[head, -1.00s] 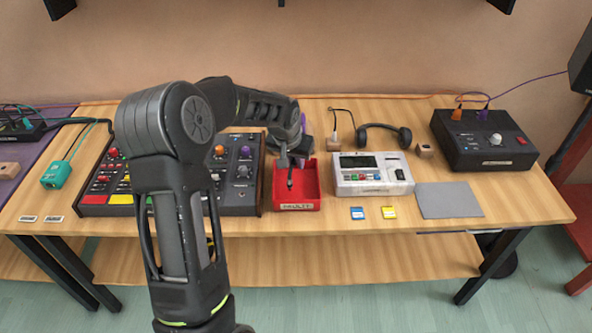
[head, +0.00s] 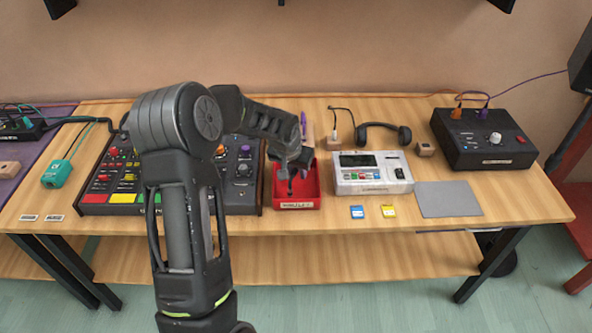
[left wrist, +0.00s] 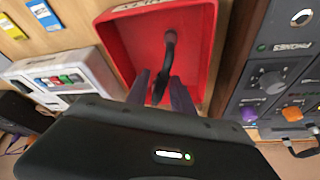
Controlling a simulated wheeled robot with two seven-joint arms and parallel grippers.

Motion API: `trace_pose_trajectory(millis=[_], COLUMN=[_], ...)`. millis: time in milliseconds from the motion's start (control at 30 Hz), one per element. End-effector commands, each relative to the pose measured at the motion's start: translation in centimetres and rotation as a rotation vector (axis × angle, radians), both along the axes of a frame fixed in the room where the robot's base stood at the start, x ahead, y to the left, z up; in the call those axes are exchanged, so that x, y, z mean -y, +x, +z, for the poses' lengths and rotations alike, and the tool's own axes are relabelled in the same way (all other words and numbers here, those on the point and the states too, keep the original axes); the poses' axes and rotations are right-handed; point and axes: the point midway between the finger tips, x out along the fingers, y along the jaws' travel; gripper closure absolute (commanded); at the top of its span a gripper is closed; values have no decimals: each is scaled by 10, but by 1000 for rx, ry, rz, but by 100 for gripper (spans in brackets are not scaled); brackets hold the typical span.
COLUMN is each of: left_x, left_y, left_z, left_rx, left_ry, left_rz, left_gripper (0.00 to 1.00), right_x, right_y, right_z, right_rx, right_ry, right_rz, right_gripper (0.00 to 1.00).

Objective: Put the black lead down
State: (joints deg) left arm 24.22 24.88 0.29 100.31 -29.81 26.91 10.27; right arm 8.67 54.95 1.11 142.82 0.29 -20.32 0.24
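The black lead (left wrist: 170,50) is in the red tray (left wrist: 203,30), a short dark curved piece with one end against the tray floor. In the head view the lead (head: 290,186) shows as a small dark upright piece below the fingers. My left gripper (left wrist: 160,78) is over the tray with its two fingers apart, one on each side of the lead, with some gap showing. In the head view the left gripper (head: 292,168) is partly hidden by its own wrist. The red tray also shows in the head view (head: 312,190). My right gripper is not in view.
A button-and-knob console (head: 243,195) stands close left of the tray, and a white device (head: 372,174) close right. Behind are headphones (head: 405,135) and a wooden block. A grey mat (head: 449,199), blue card (head: 357,212) and yellow card (head: 388,211) lie right. A dark box (head: 485,142) stands far right.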

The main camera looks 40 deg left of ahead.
Motion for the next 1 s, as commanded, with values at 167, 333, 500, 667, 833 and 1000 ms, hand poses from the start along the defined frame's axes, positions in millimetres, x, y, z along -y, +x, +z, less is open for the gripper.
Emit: trace_pose_trajectory(millis=[167,333,500,667,833,1000], left_x=[0,0,0,3,7,10], left_y=[0,0,-3,-12,-25,-37], left_z=[0,2,11,34,69,97], left_rx=[0,0,2,4,6,3], left_ry=[0,0,1,2,2,1], left_rz=[0,0,1,0,0,0], left_gripper=[65,65,65,65,65,65], right_x=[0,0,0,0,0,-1], right_y=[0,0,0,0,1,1], right_z=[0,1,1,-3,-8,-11], right_rx=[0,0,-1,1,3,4], right_ry=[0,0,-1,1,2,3], right_rz=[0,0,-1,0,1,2], right_gripper=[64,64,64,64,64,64])
